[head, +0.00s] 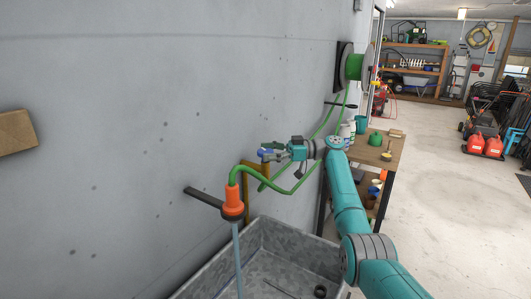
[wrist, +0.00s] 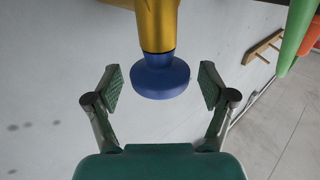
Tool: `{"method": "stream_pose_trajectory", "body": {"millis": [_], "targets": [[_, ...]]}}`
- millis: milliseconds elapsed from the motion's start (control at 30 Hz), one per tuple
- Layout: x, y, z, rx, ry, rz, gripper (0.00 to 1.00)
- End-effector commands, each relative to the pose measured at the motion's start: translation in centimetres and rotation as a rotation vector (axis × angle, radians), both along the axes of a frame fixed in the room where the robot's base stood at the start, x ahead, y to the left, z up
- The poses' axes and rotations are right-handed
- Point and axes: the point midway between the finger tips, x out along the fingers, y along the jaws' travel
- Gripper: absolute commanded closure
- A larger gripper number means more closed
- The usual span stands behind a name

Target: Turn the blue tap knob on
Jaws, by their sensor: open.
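The blue tap knob (wrist: 160,80) is a round disc on the end of a brass tap body (wrist: 158,28) in the wrist view. My gripper (wrist: 160,86) is open, with one pad on each side of the knob and a visible gap on both sides. In the head view, my gripper (head: 275,150) is at the wall, level with the blue knob (head: 264,153), which is small and partly hidden there. A yellow pipe (head: 249,181) shows below it. The knob's turn position cannot be read.
A green hose (head: 291,191) loops from a wall reel (head: 354,67) to an orange nozzle (head: 233,204) above a grey sink (head: 292,236). A pale blue stream (head: 237,255) hangs below the nozzle. A wooden bench (head: 391,152) with pots stands behind my arm.

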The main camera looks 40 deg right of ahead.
Motion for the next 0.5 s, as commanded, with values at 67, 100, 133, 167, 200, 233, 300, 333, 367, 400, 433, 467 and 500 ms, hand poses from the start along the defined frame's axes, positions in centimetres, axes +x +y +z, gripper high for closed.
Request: {"method": "stream_pose_trajectory", "body": {"millis": [67,100,133,167,200,233,300,333,367,400,433,467,500], "targets": [[-0.6,-1.0,0.0,0.000,0.000,-0.002,0.18],[-1.0,-1.6,0.0,0.000,0.000,-0.003,0.18],[-1.2,-2.1,0.0,0.001,-0.001,-0.004,0.18],[-1.5,-2.6,0.0,0.001,-0.001,-0.004,0.18],[-2.0,-3.3,0.1,-0.001,-0.001,-0.003,0.18],[-2.3,-3.9,0.1,-0.001,-0.001,-0.004,0.18],[-3.0,-5.0,0.1,0.001,0.001,-0.003,0.18],[-3.4,-5.5,0.0,0.001,0.001,-0.003,0.18],[-3.7,-6.1,0.0,0.001,0.001,-0.003,0.18],[-4.0,-6.6,0.1,0.000,0.000,-0.003,0.18],[-4.3,-7.0,0.1,0.000,0.000,-0.003,0.18],[-4.6,-7.4,0.0,0.001,0.001,-0.002,0.18],[-4.9,-8.0,0.0,0.001,0.001,-0.002,0.18]]}}
